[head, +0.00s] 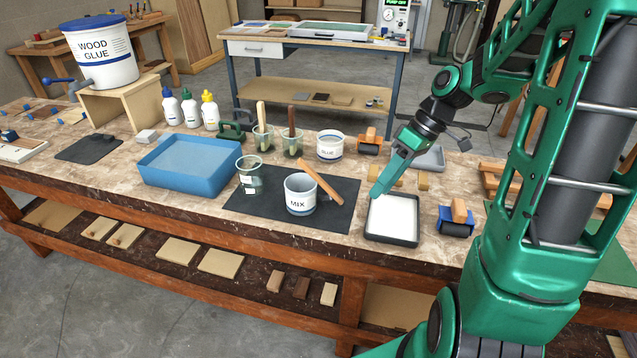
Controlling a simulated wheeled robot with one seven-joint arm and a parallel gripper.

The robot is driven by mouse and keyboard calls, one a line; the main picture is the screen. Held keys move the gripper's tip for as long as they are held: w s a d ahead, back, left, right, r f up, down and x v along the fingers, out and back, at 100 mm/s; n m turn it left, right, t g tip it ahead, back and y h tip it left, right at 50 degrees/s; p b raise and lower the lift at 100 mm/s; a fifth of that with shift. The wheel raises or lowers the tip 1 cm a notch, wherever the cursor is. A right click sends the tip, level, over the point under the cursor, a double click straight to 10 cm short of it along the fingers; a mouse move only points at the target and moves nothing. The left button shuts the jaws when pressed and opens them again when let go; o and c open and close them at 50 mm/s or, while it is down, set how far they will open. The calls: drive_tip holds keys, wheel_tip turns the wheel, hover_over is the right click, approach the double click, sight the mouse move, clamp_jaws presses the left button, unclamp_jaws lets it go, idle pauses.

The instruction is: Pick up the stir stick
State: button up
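A flat orange-brown wooden stick (322,183), which looks like the stir stick, slants beside the right rim of the white MIX cup (299,195). I cannot tell whether it leans on the cup or lies behind it. The cup stands on a dark mat (258,208). My green gripper (377,192) points down to the right of the stick, apart from it, above or at the back left edge of a dark tray with a white surface (393,218). Its fingers appear as one narrow shape, so their opening is hidden.
Two clear cups with upright handles (263,138) (292,142) and a GLUE tub (330,145) stand behind the mat. A glass cup (249,176) stands left of the MIX cup. A blue bin (188,182) is farther left. A blue-framed roller (457,222) is right of the tray.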

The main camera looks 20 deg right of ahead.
sight(321, 179)
drive_tip(key=w+r+n+t+y, duration=0.2)
drive_tip(key=w+n+y, duration=0.6)
drive_tip(key=w, duration=0.1)
drive_tip(key=shift+s+f+x, duration=0.1)
drive_tip(key=shift+f+x, duration=0.1)
drive_tip(key=shift+x, duration=2.5)
drive_tip(key=shift+s+f+x, duration=0.1)
drive_tip(key=shift+f+x, duration=0.05)
drive_tip(key=shift+x, duration=2.55)
drive_tip(key=shift+d, duration=0.1)
clamp_jaws()
